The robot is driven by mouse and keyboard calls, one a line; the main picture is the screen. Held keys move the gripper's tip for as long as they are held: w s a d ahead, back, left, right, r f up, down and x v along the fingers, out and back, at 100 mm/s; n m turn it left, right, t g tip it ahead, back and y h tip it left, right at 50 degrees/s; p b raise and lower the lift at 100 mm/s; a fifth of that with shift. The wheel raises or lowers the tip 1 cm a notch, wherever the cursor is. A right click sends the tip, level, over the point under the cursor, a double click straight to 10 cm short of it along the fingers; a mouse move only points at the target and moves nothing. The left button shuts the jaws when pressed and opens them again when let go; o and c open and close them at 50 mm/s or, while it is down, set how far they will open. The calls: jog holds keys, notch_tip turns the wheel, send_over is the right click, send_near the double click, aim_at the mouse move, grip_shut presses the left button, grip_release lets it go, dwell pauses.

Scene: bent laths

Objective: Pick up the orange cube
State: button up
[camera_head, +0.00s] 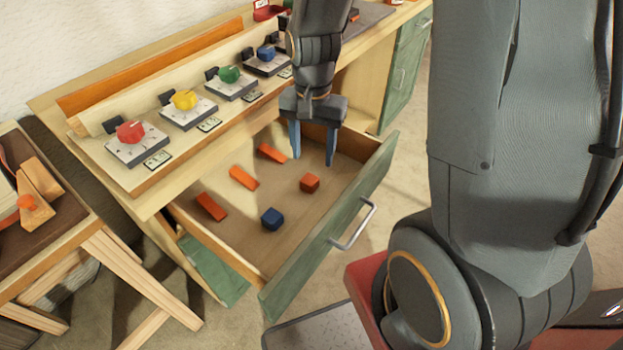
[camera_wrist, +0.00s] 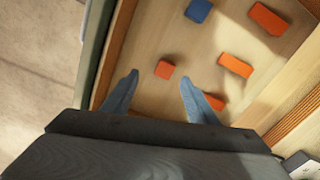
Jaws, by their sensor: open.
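The orange cube (camera_head: 310,183) lies on the floor of the open drawer (camera_head: 262,260), near its front panel. In the wrist view the orange cube (camera_wrist: 165,69) shows ahead of and between my fingertips, apart from both. My gripper (camera_head: 313,160) is open and empty, with its blue fingers pointing down above the drawer. In the wrist view my gripper (camera_wrist: 158,80) has its fingers spread wide.
A dark blue cube (camera_head: 272,218) and several orange blocks (camera_head: 243,178) lie in the same drawer. The drawer's green front with a metal handle (camera_head: 354,226) borders it. Coloured knobs on plates (camera_head: 185,100) stand on the bench behind. A stool (camera_head: 50,240) stands at left.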

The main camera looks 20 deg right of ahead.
aim_at(310, 180)
jog(key=w+f+m, duration=0.2)
jog(key=m, duration=0.1)
jog(key=shift+w+f+p, duration=0.3)
jog(key=shift+w+f, duration=0.05)
jog(key=shift+w, duration=0.05)
notch_tip(310, 180, down, 2)
jog(key=shift+f, duration=0.15)
jog(key=f, duration=0.2)
jog(key=s+f+p, duration=0.1)
jog(key=f, duration=0.1)
jog(key=shift+f, duration=0.2)
jog(key=shift+w+f, duration=0.15)
jog(key=shift+f, duration=0.4)
jog(key=shift+c, duration=0.3)
jog(key=c, duration=1.1)
